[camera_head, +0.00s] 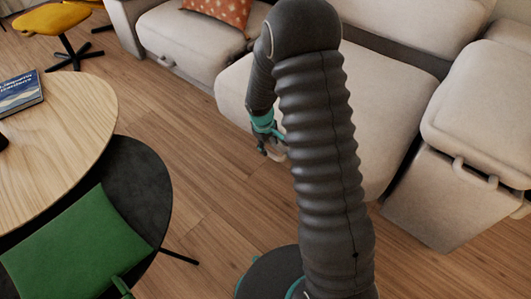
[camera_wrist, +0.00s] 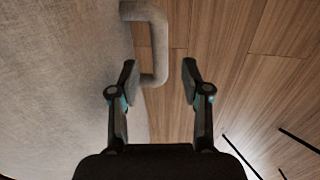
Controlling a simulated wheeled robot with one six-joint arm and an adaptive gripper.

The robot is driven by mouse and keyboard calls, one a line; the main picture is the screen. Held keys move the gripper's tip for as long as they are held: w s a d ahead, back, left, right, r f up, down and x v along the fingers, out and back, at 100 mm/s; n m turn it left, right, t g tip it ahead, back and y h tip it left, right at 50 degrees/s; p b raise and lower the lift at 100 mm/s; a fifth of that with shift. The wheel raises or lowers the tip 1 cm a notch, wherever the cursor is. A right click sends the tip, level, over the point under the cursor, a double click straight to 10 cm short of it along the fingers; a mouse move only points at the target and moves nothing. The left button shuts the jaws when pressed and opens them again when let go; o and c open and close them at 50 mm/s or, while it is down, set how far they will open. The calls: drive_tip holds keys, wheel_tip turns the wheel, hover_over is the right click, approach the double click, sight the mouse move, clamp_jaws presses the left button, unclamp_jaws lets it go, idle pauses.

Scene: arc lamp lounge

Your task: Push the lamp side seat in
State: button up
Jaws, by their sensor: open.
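A pale sofa seat (camera_head: 375,135) stands out further into the room than the seat to its left (camera_head: 190,42); my arm hides part of it. No lamp is in view, so I cannot tell for sure which seat is the lamp side one. My gripper (camera_head: 271,148) is at the front of the protruding seat, low down. In the wrist view, my open gripper (camera_wrist: 159,72) has a pale U-shaped handle (camera_wrist: 159,40) between and just beyond its fingertips. The handle sticks out from the seat's fabric front (camera_wrist: 60,70). Contact with the fingers is unclear.
A pale armrest unit (camera_head: 475,110) with a handle stands at the right. A round wooden table (camera_head: 75,130) with a blue book (camera_head: 20,92) and a green chair (camera_head: 80,250) are at the left. Open wood floor (camera_head: 190,150) lies between table and sofa. A yellow stool (camera_head: 52,20) is behind.

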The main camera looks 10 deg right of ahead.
sight(270, 153)
drive_tip(key=shift+w+d+f, duration=0.15)
drive_tip(key=shift+f, duration=1)
drive_tip(key=shift+w+d+f, duration=0.15)
drive_tip(key=shift+f, duration=1)
clamp_jaws()
